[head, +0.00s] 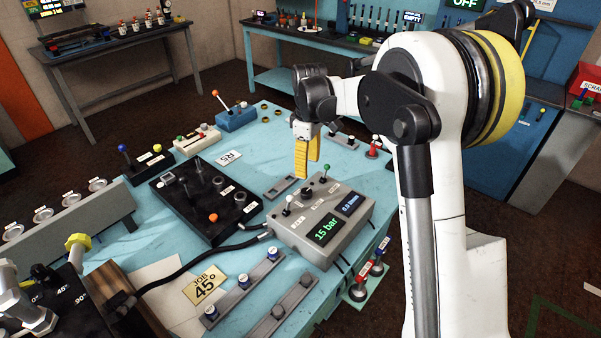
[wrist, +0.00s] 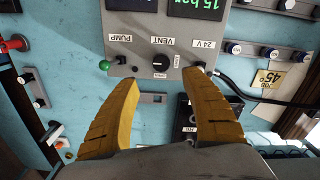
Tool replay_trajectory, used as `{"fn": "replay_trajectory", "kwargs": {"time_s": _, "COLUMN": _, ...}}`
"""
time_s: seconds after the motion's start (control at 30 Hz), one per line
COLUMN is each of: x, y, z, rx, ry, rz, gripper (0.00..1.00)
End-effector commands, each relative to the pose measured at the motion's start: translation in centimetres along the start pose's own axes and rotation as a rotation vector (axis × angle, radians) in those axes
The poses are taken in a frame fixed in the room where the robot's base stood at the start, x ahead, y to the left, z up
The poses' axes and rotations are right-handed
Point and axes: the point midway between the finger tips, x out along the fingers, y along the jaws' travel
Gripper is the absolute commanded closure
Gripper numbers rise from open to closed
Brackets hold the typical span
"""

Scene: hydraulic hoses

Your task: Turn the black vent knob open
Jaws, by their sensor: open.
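The black vent knob (wrist: 161,62) is on top of the grey control box (head: 290,232), in the middle of its row between the VENT label and a small OPEN label. It also shows in the head view (head: 306,193) as a small dark knob. My gripper (head: 308,175) points down above the box with its yellow fingers apart and empty. In the wrist view the fingertips (wrist: 162,78) stand on either side of the knob's column, just below it in the picture. Whether they are level with the knob cannot be told. No contact shows.
A green-tipped pump lever (wrist: 105,65) and a white-tipped 24 V switch (wrist: 199,66) flank the knob. The display (head: 326,229) reads 15 bar. A black hose (head: 190,262) runs from the box's left side. A black valve block (head: 205,200) stands left on the blue table.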

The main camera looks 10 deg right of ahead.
Motion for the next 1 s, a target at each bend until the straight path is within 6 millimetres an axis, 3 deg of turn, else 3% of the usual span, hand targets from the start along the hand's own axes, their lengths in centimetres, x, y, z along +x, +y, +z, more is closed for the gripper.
{"fn": "replay_trajectory", "kwargs": {"time_s": 0.53, "x": 9.3, "y": 0.0, "z": 0.0, "rx": 0.0, "ry": 0.0, "rz": 0.0, "gripper": 0.45}}
{"fn": "replay_trajectory", "kwargs": {"time_s": 0.7, "x": 10.6, "y": 0.0, "z": 0.0, "rx": 0.0, "ry": 0.0, "rz": 0.0, "gripper": 0.45}}
{"fn": "replay_trajectory", "kwargs": {"time_s": 1.0, "x": 10.7, "y": 0.0, "z": 0.0, "rx": 0.001, "ry": 0.0, "rz": 0.0, "gripper": 0.47}}
